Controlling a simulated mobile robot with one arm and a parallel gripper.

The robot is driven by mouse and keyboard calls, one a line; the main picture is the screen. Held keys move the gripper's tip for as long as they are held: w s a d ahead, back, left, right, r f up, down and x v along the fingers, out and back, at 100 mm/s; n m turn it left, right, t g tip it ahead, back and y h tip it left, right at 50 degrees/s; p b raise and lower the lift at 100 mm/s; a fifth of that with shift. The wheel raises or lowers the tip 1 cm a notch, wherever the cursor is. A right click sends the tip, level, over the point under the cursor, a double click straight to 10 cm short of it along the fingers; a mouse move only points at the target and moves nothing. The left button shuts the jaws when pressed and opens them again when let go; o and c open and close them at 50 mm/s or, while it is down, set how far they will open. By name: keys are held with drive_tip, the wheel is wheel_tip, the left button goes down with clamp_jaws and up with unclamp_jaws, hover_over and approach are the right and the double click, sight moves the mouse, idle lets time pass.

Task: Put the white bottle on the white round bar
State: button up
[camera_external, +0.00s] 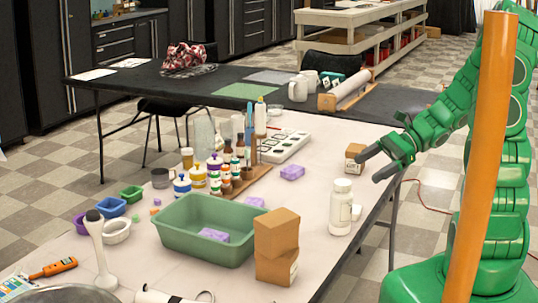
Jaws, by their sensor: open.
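A white bottle (341,209) with a white cap stands upright near the right edge of the light table (300,238). A second tall whitish bottle (260,118) stands farther back beside the wooden rack. I cannot pick out a white round bar with certainty.
Two stacked cardboard boxes (277,230) and a green tub (172,236) holding a purple bar stand left of the bottle. A small cardboard box (354,158) is behind my fingertips. A purple bar (292,172) lies farther back. The tabletop just left of the bottle is clear.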

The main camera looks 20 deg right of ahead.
drive_tip(key=s+a+r+n+g+h, duration=0.3)
drive_tip(key=s+r+n, duration=0.2)
drive_tip(key=s+n, duration=0.15)
drive_tip(key=s+d+r+n+h, duration=0.4)
drive_tip(key=s+h, duration=0.1)
drive_tip(key=s, duration=0.3)
drive_tip(key=s+d+r+n+t+h, duration=0.1)
drive_tip(key=s+d+r+n+h, duration=0.3)
drive_tip(key=s, duration=0.5)
drive_tip(key=shift+d+r+n+h, duration=0.2)
drive_tip(key=shift+d+n+h, duration=0.05)
drive_tip(key=shift+n+h, duration=0.25)
